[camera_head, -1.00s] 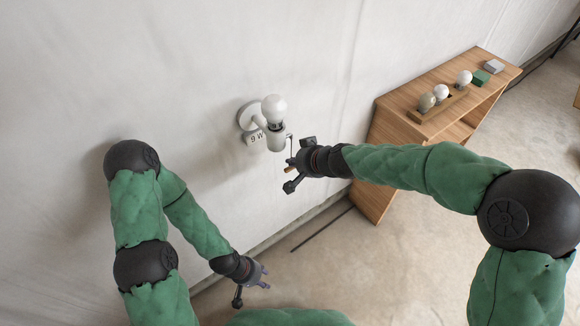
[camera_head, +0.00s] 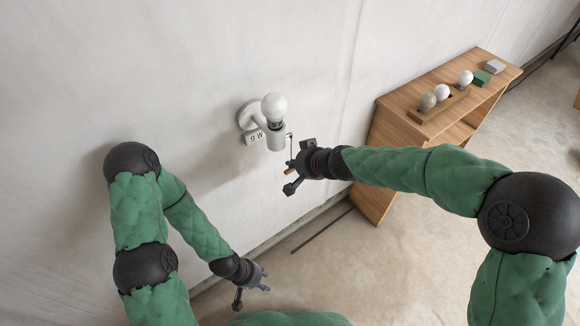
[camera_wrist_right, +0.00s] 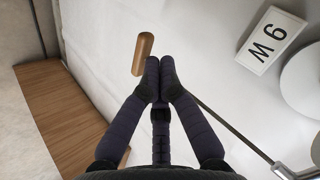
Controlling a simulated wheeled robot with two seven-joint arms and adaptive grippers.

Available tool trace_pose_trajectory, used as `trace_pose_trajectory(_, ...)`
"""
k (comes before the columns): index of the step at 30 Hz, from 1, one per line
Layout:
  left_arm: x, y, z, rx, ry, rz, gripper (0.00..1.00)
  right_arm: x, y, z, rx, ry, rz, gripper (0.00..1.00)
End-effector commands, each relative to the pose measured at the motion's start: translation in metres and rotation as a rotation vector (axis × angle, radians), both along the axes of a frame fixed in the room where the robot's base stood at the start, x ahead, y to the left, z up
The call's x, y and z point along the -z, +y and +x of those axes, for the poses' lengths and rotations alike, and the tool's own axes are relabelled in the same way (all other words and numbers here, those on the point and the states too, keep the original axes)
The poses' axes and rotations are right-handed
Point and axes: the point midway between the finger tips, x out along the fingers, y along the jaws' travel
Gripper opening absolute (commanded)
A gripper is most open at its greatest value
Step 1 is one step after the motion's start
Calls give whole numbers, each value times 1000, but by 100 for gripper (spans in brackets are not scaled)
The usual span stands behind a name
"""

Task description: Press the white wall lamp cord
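The white wall lamp (camera_head: 275,137) is fixed to the wall with an unlit round bulb (camera_head: 274,106). Its thin cord (camera_head: 291,146) hangs from a short arm and carries a brown wooden pull (camera_head: 289,170). My right gripper (camera_head: 297,168) is at the pull. In the right wrist view its fingertips (camera_wrist_right: 160,62) are together, with the wooden pull (camera_wrist_right: 142,53) just beside and beyond them. The cord (camera_wrist_right: 228,128) runs behind the fingers; I cannot tell whether they pinch it. My left gripper (camera_head: 258,283) hangs low, away from the lamp, its finger opening unclear.
A wooden shelf unit (camera_head: 398,115) stands right of the lamp, with several bulbs in a wooden holder (camera_head: 416,116), a green block (camera_head: 482,78) and a grey block (camera_head: 494,67) on top. A "9 W" label (camera_head: 254,138) is beside the lamp. The floor below is mostly clear.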

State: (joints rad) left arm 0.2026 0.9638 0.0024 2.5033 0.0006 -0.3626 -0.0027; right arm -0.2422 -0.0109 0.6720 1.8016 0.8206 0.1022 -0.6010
Motion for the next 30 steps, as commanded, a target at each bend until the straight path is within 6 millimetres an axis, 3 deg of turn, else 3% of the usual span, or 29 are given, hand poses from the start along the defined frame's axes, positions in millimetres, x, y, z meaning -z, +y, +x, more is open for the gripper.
trace_pose_trajectory(19, 5, 0, 0, 0, 0, 0, 40, 5, 0, 0, 0, 1, 0, 0)
trace_pose_trajectory(30, -9, 0, 0, 0, 0, 0, 40, -10, 0, 0, -1, 1, 0, 0)
